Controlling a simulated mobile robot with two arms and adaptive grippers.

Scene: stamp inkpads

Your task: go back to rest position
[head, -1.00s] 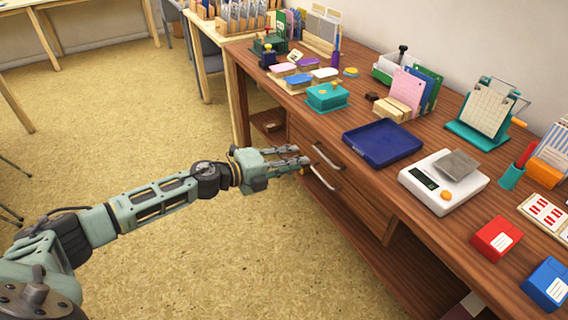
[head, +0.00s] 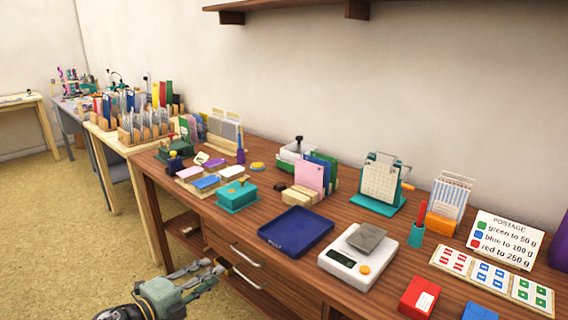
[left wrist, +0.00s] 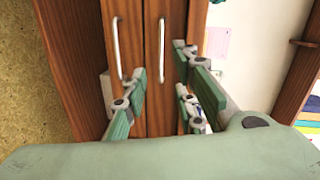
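My left gripper (head: 212,268) is low in the head view, in front of the wooden desk (head: 310,268), near the drawer handles (head: 245,256). Its fingers are spread with nothing between them. In the left wrist view the open fingers (left wrist: 160,80) face the brown drawer fronts, and two metal handles (left wrist: 115,47) show upright there. The drawers look shut. My right gripper is not in view.
On the desk are a teal box (head: 237,197), inkpads (head: 206,182), a blue tray (head: 295,232), a scale (head: 341,256) and a red box (head: 418,297). A wall shelf (head: 280,6) is above. Open floor (head: 60,230) lies to the left.

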